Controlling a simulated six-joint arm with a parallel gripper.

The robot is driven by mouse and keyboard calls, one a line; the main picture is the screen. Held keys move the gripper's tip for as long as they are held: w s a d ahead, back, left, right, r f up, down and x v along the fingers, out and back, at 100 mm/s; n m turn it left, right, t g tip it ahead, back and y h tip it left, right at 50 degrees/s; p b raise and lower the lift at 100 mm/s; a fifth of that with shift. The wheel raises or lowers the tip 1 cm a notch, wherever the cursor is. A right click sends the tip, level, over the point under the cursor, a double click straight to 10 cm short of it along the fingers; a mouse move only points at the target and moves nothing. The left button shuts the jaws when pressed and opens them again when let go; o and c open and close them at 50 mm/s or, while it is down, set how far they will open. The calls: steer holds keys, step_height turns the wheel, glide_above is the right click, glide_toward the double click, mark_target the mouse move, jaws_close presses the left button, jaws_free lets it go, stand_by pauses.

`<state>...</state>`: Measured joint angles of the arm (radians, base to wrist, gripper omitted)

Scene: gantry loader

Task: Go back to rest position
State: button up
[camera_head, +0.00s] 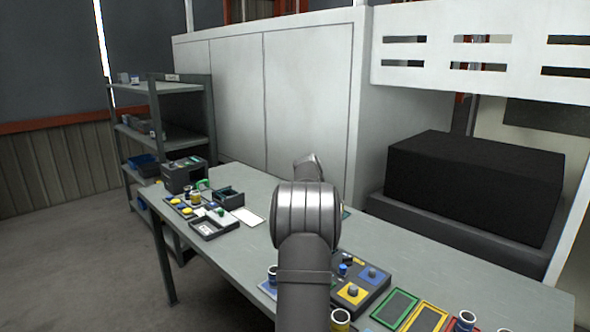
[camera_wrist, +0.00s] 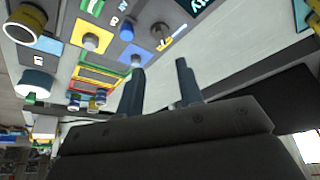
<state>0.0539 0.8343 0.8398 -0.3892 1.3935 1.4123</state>
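My gripper (camera_wrist: 161,80) shows in the wrist view with its two dark fingers apart and nothing visible between them. It is above the grey table (camera_wrist: 225,45), close to a dark control panel (camera_wrist: 112,42) with coloured squares and knobs. In the head view my arm stands over the middle of the table and hides the gripper. The same panel (camera_head: 362,284) lies just right of the arm there, with a yellow and a blue knob plate.
Green, yellow and red framed plates (camera_head: 425,318) lie at the table's front right, near small cups. A tray (camera_head: 214,224), small bins and a dark box (camera_head: 185,175) occupy the left end. A shelf (camera_head: 168,87) stands behind left; a large black block (camera_head: 470,185) sits behind right.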

mark_target(348, 258)
steer(key=x, duration=1.2)
steer(key=shift+d+f, duration=0.1)
steer(key=shift+f, duration=0.05)
steer(key=shift+d+f+n, duration=0.1)
steer(key=shift+f+n, duration=0.05)
steer(key=shift+n, duration=0.15)
steer(key=shift+n+t, duration=0.3)
steer(key=shift+n, duration=0.1)
steer(key=n, duration=0.2)
steer(key=n+t, duration=0.1)
steer(key=n, duration=0.1)
steer(key=n+t+y, duration=0.1)
steer(key=shift+s+d+n, duration=0.15)
steer(key=shift+s+n, duration=0.15)
steer(key=shift+n, duration=0.1)
steer(key=shift+s+d+n+t+y, duration=0.15)
steer(key=shift+n+y, duration=0.1)
steer(key=shift+n, duration=0.5)
steer(key=shift+w+n+t+y, duration=0.1)
steer(key=shift+n+y, duration=0.2)
steer(key=shift+n, duration=0.4)
steer(key=shift+s+d+n+t+y, duration=0.15)
steer(key=shift+n+y, duration=0.1)
steer(key=shift+n, duration=0.5)
steer(key=shift+n+y, duration=0.4)
steer(key=shift+n, duration=0.7)
steer(key=shift+t, duration=0.3)
steer(key=shift+o, duration=0.6)
